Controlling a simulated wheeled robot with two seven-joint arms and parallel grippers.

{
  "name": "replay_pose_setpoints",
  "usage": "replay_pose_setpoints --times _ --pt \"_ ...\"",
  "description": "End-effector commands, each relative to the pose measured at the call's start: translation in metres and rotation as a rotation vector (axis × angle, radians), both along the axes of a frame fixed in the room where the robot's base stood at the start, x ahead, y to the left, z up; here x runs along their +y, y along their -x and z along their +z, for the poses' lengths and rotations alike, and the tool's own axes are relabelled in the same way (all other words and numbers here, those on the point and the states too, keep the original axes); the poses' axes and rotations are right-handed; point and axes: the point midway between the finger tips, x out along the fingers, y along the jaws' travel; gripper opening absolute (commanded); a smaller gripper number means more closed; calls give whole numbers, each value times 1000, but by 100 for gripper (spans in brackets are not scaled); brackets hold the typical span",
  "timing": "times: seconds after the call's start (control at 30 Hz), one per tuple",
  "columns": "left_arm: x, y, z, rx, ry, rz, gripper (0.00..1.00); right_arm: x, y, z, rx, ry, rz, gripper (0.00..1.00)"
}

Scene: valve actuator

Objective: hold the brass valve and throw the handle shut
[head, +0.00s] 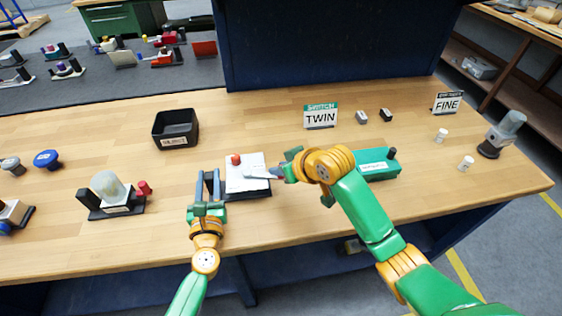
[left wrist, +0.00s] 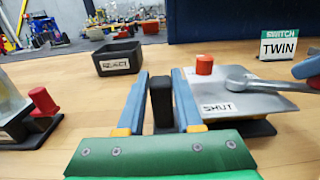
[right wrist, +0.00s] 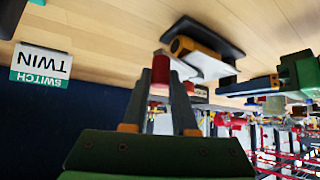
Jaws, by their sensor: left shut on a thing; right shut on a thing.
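The valve (head: 247,172) is a pale metal block on a black base, with an orange-red knob and a grey lever handle (head: 262,176). In the left wrist view its plate (left wrist: 260,103) carries a "SHUT" label, and the handle (left wrist: 280,82) lies across the top, pointing right. My left gripper (head: 209,186) is shut on an upright black post (left wrist: 161,100) at the valve's left side. My right gripper (head: 285,170) is shut at the handle's right end. In the right wrist view a red-ended piece (right wrist: 160,68) sits between its fingers; the exact contact is hidden.
A black bin (head: 176,128) stands behind left. A fixture with a red knob (head: 110,196) stands left. A green box (head: 377,164) lies right, partly behind my right arm. A "TWIN" sign (head: 320,116) stands at the back.

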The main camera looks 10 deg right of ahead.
Motion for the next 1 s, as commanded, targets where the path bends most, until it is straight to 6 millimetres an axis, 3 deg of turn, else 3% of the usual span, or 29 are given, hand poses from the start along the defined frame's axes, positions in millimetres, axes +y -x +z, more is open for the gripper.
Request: replay_pose_setpoints --times 0.2,1.0 --pt "1 0 0 -1 0 4 0 8 18 -1 3 -3 -155 0" --pt "-2 0 1 -2 1 -7 0 59 56 -1 5 -8 -209 0"
